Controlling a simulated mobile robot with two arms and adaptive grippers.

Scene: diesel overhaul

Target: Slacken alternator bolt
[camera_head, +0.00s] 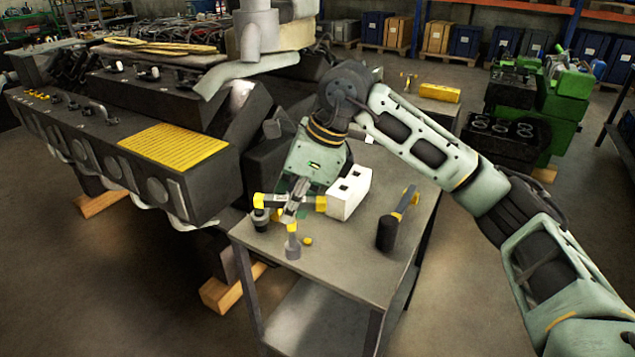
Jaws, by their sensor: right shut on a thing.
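My right gripper (293,212) is low over the near left part of the steel bench, pointing down. It is shut on a grey-and-yellow tool (272,201), which lies crosswise at the fingers. The fingers hide part of the tool. A grey cylinder with a yellow top (293,247) shows just below the fingers; I cannot tell whether it joins the tool. The diesel engine (125,140) with a yellow ribbed cover stands at left. I cannot make out the alternator or its bolt; my right arm covers part of the engine's near end. My left gripper is out of view.
A yellow box (440,93) lies farther back. The bench's front right is clear.

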